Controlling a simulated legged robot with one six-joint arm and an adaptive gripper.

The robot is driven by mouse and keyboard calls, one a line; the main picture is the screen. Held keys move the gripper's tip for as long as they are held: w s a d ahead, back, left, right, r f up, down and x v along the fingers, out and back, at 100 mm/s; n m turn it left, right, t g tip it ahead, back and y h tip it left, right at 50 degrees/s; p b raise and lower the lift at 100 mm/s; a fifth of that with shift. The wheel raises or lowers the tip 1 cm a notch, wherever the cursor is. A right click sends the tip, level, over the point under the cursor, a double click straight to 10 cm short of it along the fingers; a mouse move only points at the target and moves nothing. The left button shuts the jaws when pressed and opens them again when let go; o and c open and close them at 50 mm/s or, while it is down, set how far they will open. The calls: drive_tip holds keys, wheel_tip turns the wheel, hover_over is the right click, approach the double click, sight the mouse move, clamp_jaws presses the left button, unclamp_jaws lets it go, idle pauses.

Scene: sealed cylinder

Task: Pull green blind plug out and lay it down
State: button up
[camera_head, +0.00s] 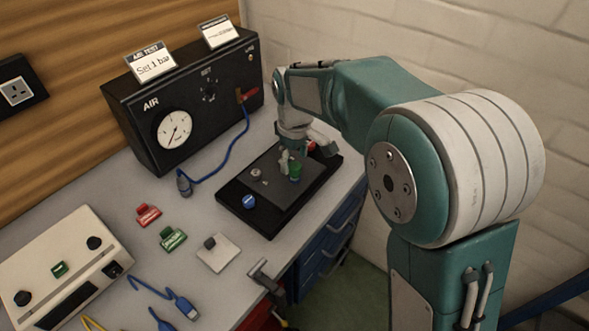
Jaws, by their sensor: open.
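The green blind plug (295,172) stands on the black plate of the dark base (262,218), towards its right side. My gripper (290,163) points down right at the plug, with its fingers open. One finger shows just left of the plug; whether it touches the plug cannot be told. The plug's lower end and the far finger are partly hidden. A blue knob or plug (249,201) sits at the front left of the base, and a small red part (311,146) shows behind the gripper.
The black AIR box (190,100) with gauge stands behind, its blue hose (222,165) lying on the bench. Red (148,215) and green (173,238) clips and a pale square pad (218,252) lie left of the base. Bare bench lies between. A clamp (266,280) is at the front edge.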

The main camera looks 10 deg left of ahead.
sight(294, 165)
drive_tip(key=shift+f, duration=1.55)
drive_tip(key=shift+c, duration=0.3)
clamp_jaws()
drive_tip(key=shift+r, duration=0.15)
drive_tip(key=shift+r, duration=2.9)
